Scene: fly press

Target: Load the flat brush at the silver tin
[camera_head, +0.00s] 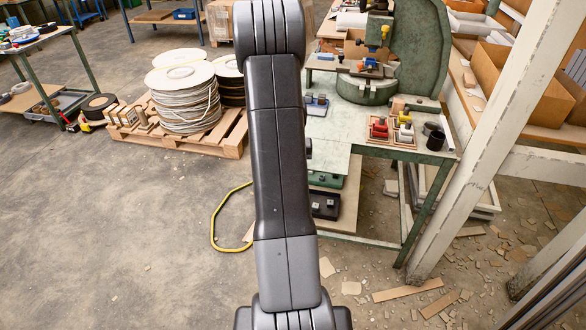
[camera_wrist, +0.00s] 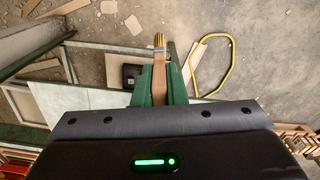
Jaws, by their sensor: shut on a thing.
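My gripper (camera_wrist: 160,78) shows in the wrist view with its green fingers shut on the flat brush (camera_wrist: 159,57). The brush has a wooden handle, a pale metal band and yellowish bristles, and its bristle end points away from my gripper. In the head view my own arm hides the gripper and the brush. A small grey, silver-looking tin (camera_head: 431,127) stands near the right edge of the green workbench (camera_head: 335,131), partly behind a black cup (camera_head: 436,141). I cannot tell for sure that it is the silver tin. The wrist view does not show it.
The green fly press (camera_head: 418,50) stands at the back of the bench. A tray with red and yellow blocks (camera_head: 391,132) lies left of the black cup. A white post (camera_head: 490,145) rises at the right. A yellow hose (camera_head: 213,222) and scraps lie on the floor.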

